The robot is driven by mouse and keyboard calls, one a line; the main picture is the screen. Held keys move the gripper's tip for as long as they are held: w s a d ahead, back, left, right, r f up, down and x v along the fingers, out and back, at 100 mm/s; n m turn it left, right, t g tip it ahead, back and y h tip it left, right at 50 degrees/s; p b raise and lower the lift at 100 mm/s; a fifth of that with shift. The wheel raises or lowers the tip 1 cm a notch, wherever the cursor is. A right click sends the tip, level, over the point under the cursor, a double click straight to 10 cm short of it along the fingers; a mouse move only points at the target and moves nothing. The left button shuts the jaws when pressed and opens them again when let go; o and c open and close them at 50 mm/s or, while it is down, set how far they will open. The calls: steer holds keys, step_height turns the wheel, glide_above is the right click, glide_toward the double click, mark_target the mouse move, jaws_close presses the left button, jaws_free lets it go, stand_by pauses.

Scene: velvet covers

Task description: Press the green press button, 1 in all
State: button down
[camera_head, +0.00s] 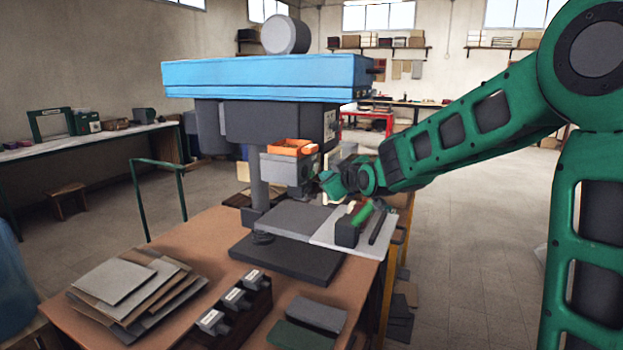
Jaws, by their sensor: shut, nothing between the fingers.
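A press with a wide blue top (265,75), a grey column and a grey head (283,169) with an orange part (291,147) stands on the brown bench. My green arm reaches in from the right. My gripper (322,187) is shut and empty, close beside the right side of the press head; I cannot tell whether it touches. I cannot make out a green button on the press; that side is partly hidden by my gripper. A short green cylinder (362,213) shows at a dark block on the pale board, below my wrist.
On the bench (185,240) lie a stack of flat sheets (115,282), a dark rack with three labelled pieces (236,298), a dark base plate (285,258) and folded dark pieces (316,314). A pale board (325,232) lies under my wrist. Open floor is on the right.

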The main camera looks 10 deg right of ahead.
steer(key=shift+w+a+r, duration=0.1)
steer(key=shift+w+a, duration=0.35)
steer(key=shift+a, duration=0.4)
stand_by(1.3)
steer(key=shift+d, duration=0.1)
steer(key=shift+s+d, duration=0.55)
steer(key=shift+d, duration=0.15)
steer(key=shift+s+d, duration=0.1)
steer(key=shift+d, duration=0.05)
steer(key=shift+s+d, duration=0.7)
steer(key=shift+d, duration=0.25)
steer(key=shift+s+d, duration=0.7)
steer(key=shift+d, duration=0.25)
